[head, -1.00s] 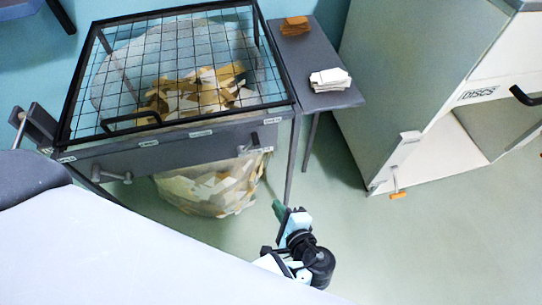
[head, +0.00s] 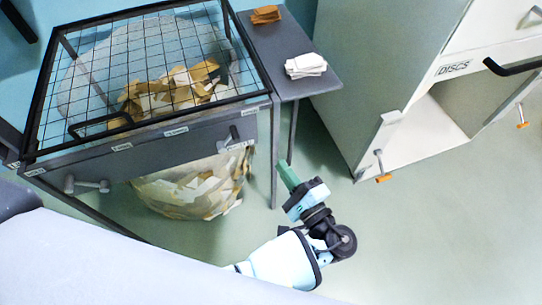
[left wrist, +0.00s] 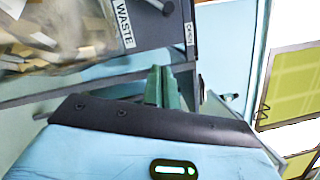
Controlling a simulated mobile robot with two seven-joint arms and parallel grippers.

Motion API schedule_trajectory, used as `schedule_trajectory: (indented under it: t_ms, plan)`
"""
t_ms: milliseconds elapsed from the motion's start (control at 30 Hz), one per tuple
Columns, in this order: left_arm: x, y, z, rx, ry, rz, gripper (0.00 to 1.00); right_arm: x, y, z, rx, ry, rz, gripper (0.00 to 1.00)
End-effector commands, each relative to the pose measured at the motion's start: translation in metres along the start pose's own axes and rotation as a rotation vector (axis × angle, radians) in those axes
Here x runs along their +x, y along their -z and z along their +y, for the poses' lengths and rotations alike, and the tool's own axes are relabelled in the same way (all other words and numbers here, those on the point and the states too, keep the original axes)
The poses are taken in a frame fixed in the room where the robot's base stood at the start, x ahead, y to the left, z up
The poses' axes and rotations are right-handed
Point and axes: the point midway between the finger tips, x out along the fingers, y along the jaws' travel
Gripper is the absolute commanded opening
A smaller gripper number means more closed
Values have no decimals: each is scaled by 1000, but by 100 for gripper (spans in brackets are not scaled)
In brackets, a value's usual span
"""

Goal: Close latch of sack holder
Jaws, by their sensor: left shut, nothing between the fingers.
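The sack holder (head: 150,146) is a dark grey frame with a black mesh lid, lying shut on top. A clear sack (head: 190,190) of paper scraps hangs under it, and shows at upper left in the left wrist view (left wrist: 50,35). A small grey lever, seemingly the latch (head: 234,134), stands on the front panel's right part, above a white label. Another grey handle (head: 87,186) sits at the panel's lower left. My left gripper (head: 287,172) is shut and empty, right of the sack and apart from the lever. Its green fingers (left wrist: 162,86) point toward the holder.
A grey side table (head: 285,60) holds brown pieces (head: 266,14) and a white stack (head: 306,65). A grey-white cabinet labelled DISCS (head: 453,68) stands right. A pale surface (head: 100,270) fills the lower left.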

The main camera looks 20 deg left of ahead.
Motion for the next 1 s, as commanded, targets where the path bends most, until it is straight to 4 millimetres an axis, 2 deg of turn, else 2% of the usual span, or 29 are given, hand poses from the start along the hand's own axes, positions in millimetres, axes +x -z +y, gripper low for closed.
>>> schedule_trajectory:
  t_ms: [500, 700, 1000]
  plan:
    - [95, -1, -1, -1, 2, -2, 0, -6, 1, -1, 1, -1, -4, 70]
    - [96, -23, -4, -1, 1, -1, 0, -24, 17, -2, 4, -1, 13, 70]
    - [100, -38, -1, 0, 0, 0, 0, -36, 12, -7, 17, 3, -4, 70]
